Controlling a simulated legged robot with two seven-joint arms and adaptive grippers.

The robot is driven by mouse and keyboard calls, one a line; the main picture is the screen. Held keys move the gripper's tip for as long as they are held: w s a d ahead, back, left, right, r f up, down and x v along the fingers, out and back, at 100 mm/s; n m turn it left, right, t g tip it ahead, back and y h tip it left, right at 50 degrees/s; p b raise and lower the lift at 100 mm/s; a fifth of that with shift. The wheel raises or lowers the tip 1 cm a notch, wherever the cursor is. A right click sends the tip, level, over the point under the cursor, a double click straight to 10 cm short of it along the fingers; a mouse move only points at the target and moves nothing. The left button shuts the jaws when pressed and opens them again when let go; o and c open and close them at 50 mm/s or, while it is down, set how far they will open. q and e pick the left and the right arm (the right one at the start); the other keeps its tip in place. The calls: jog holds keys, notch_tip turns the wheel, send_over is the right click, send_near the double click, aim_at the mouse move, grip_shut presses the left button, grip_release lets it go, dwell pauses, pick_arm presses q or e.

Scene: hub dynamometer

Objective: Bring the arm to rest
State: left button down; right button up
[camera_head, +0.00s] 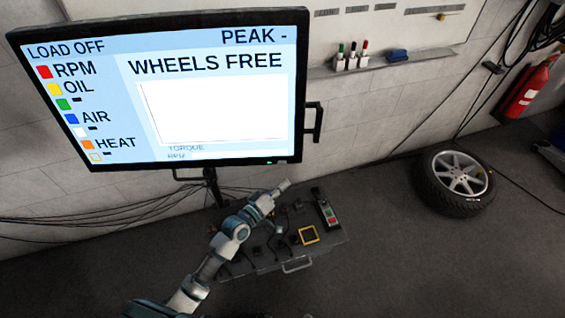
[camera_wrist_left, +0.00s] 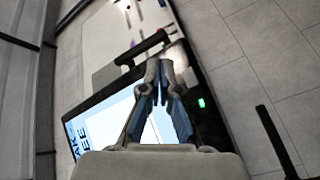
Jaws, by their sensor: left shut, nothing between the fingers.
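My left arm comes in from the bottom left of the head view and reaches up over a low control box. My left gripper (camera_head: 284,185) is at the end of that arm, above the far part of the box. In the left wrist view the left gripper (camera_wrist_left: 160,72) has its fingertips together, with nothing between them. It points toward the monitor (camera_wrist_left: 205,100), which shows tilted behind the fingers. My right gripper is in neither view.
The monitor (camera_head: 218,95) reads "LOAD OFF" and "WHEELS FREE". The control box (camera_head: 265,262) carries levers, a yellow-framed switch (camera_head: 308,235) and a pendant with buttons (camera_head: 327,212). Cables run along the wall.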

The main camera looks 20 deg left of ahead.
pick_arm(q)
jog(key=shift+f, duration=0.15)
jog(key=s+a+f+g+y, duration=0.1)
jog(key=a+f+g+y, duration=0.1)
jog(key=f, duration=0.8)
jog(key=s+a+f+g+y, duration=0.1)
jog(key=a+f+y, duration=0.1)
jog(key=f, duration=0.8)
jog(key=s+a+f+m+g+y, duration=0.1)
jog(key=s+a+f+g, duration=0.1)
jog(key=s+f, duration=0.5)
jog(key=s+a+f+m+g+y, duration=0.1)
jog(key=s+f+m+g, duration=0.15)
jog(key=f, duration=0.85)
jog(key=s+a+f+m+g, duration=0.2)
jog(key=s+f+g, duration=0.1)
jog(key=s+f, duration=1.2)
jog(key=s+f+m+g+y, duration=0.1)
jog(key=s+f+g, duration=0.1)
jog(key=s, duration=0.9)
jog(key=s+f+m+g, duration=0.2)
jog(key=s+f, duration=0.1)
jog(key=s, duration=0.9)
jog(key=shift+g+y, duration=0.35)
jog(key=shift+y, duration=0.05)
